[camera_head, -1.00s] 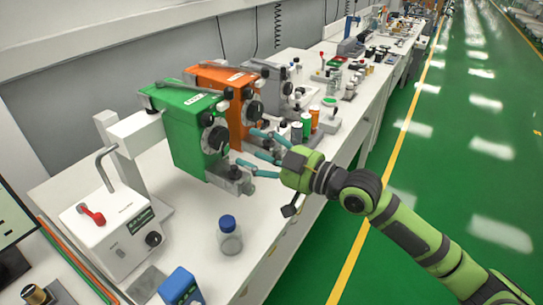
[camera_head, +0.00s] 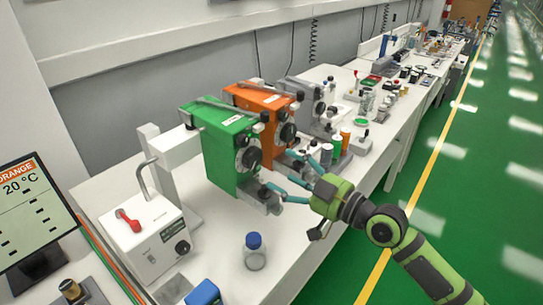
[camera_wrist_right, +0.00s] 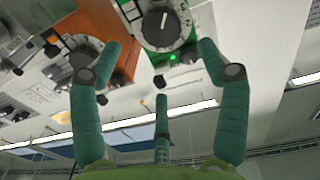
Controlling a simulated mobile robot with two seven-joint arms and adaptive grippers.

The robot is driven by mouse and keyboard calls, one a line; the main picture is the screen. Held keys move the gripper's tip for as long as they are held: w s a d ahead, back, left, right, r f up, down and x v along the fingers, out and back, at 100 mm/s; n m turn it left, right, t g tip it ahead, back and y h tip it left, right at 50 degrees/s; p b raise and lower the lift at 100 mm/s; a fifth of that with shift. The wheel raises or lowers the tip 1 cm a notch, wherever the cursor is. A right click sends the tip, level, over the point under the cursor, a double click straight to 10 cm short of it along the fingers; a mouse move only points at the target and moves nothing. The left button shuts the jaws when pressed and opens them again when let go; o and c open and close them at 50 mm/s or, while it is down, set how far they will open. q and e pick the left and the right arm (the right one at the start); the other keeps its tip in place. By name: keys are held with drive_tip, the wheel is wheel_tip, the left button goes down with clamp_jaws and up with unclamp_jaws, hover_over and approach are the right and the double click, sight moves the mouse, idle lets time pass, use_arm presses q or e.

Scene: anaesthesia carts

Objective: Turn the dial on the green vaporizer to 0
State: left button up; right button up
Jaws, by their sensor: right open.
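The green vaporizer (camera_head: 222,150) stands on the white bench in the head view, with its dial (camera_head: 249,157) on the side facing right. In the right wrist view the open fingers (camera_wrist_right: 160,58) frame the area below the dial. My left gripper is not in view.
An orange vaporizer (camera_head: 262,105) and a grey one (camera_head: 308,95) stand close behind the green one. A white box with a red lever (camera_head: 147,235), a blue-capped bottle (camera_head: 254,252) and a blue block (camera_head: 204,293) are nearer. A monitor (camera_head: 35,210) stands at left. Green floor is clear at right.

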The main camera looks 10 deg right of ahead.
sight(256, 159)
drive_tip(key=p+x, duration=0.2)
drive_tip(key=x, duration=0.4)
drive_tip(key=shift+w+a, duration=0.2)
drive_tip(key=shift+a, duration=0.15)
drive_tip(key=shift+w+a+f, duration=0.15)
drive_tip(key=shift+w+a, duration=0.25)
drive_tip(key=shift+a, duration=0.1)
drive_tip(key=shift+d, duration=0.1)
drive_tip(key=c, duration=1.2)
